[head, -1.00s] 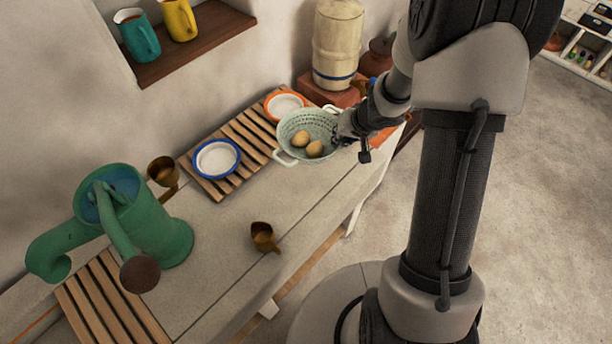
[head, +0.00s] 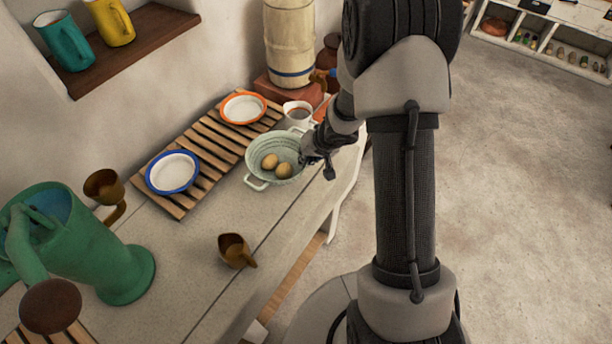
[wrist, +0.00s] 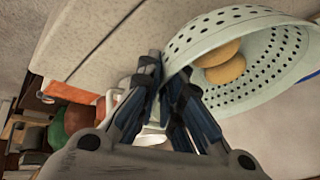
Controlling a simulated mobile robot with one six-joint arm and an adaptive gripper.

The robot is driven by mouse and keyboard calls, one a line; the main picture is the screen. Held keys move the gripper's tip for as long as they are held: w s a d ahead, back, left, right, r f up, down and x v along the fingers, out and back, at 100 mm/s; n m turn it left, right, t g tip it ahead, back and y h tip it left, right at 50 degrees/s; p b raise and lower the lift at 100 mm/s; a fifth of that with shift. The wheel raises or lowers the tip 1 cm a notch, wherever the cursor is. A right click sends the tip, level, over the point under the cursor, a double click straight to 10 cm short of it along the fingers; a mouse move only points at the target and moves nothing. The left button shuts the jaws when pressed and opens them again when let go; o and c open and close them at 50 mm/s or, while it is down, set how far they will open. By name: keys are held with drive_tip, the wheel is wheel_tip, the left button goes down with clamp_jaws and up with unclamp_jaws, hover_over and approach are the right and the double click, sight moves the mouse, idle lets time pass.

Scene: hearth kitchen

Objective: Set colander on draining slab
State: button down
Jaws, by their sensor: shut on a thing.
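In the wrist view, my gripper (wrist: 163,80) is shut on the rim of the colander (wrist: 265,85). In the head view the colander is at the right edge of a slatted wooden rack (head: 205,145) on the stone counter (head: 190,245). I cannot tell whether its base touches the counter. No thing is plainly marked as the draining slab.
A blue-rimmed plate (head: 172,172) and an orange-rimmed plate (head: 243,108) are on the rack. A white cup (head: 298,113) stands behind the colander. Bare counter lies between scoop and colander.

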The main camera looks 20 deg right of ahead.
drive_tip(key=shift+f+b, duration=2.05)
drive_tip(key=shift+f, duration=0.6)
drive_tip(key=shift+f, duration=0.2)
drive_tip(key=c, duration=1.8)
unclamp_jaws()
drive_tip(key=shift+o, duration=0.2)
drive_tip(key=shift+r, duration=0.15)
